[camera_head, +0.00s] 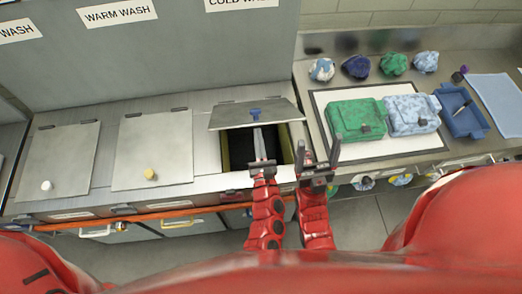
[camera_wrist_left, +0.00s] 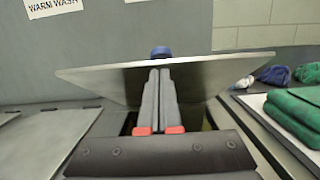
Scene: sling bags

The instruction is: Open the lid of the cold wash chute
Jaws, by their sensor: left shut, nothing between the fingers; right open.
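The cold wash chute lid (camera_head: 246,114) is tilted partly up on its back hinges, with a blue knob (camera_head: 255,113) on it. The dark chute opening (camera_head: 239,147) shows below its raised front edge. In the left wrist view the grey lid (camera_wrist_left: 205,80) slants over the opening, its blue knob (camera_wrist_left: 161,52) above the fingertips. My left gripper (camera_head: 259,140) is shut and empty, its fingers at the opening and close to the lid's underside; I cannot tell if they touch it. My right gripper (camera_head: 319,150) is open and empty, just right of the opening.
Closed lids with a white knob (camera_head: 47,185) and a yellow knob (camera_head: 150,174) lie to the left. The back panel (camera_head: 180,52) rises behind the lids.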

